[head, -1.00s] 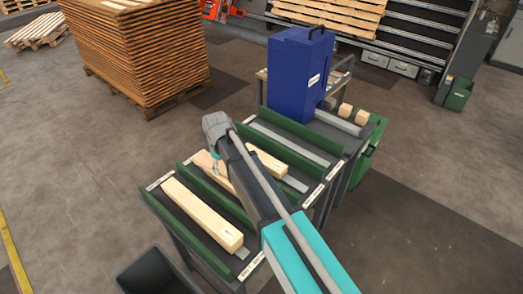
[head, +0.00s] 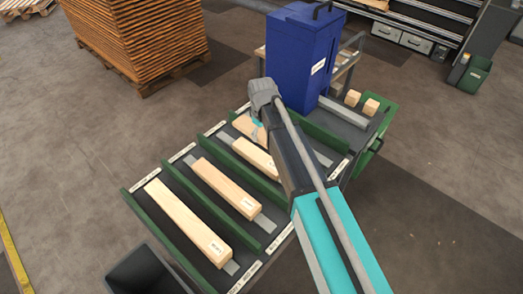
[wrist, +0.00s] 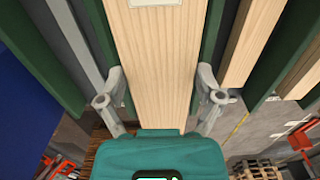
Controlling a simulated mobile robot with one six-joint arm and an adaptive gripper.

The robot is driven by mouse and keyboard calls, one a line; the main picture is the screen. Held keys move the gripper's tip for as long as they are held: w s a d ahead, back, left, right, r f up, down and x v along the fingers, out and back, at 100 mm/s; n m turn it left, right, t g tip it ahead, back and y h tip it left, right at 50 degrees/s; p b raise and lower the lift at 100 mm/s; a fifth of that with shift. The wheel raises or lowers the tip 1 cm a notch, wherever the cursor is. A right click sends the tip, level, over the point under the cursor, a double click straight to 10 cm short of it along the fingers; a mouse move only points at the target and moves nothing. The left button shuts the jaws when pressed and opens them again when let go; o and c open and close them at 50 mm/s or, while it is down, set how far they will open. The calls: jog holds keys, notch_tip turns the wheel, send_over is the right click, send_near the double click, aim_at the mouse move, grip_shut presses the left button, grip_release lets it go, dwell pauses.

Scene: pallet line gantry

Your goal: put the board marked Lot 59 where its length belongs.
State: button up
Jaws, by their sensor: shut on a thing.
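My gripper (head: 257,132) is shut on a pale wooden board (head: 243,126), which appears raised above the rack's lanes. In the wrist view my gripper's fingers (wrist: 162,100) press the held board (wrist: 160,60) from both sides; its white label at the top edge is cut off and unreadable. My arm hides much of this board in the head view. Three other labelled boards lie in lanes: one at front left (head: 185,218), one in the middle (head: 222,186), and one beside my arm (head: 256,156). I cannot read their markings.
Green dividers (head: 198,205) separate the lanes, with grey strips along them. A lane strip (wrist: 80,40) left of the held board looks bare. A tall blue box (head: 300,65) stands at the back, near two small wood blocks (head: 371,106). A dark bin (head: 145,272) is in front.

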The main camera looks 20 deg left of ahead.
jog(key=shift+a, duration=0.1)
dwell(0.3)
jog(key=s+d, duration=0.6)
jog(key=s, duration=0.3)
jog(key=shift+s, duration=0.2)
jog(key=shift+w, duration=0.1)
jog(key=w+a+f+b, duration=0.2)
jog(key=w+f+b, duration=0.1)
jog(key=w+a+f+b, duration=0.3)
jog(key=w, duration=0.1)
jog(key=w+a+f+b, duration=0.3)
jog(key=shift+w, duration=0.15)
dwell(0.3)
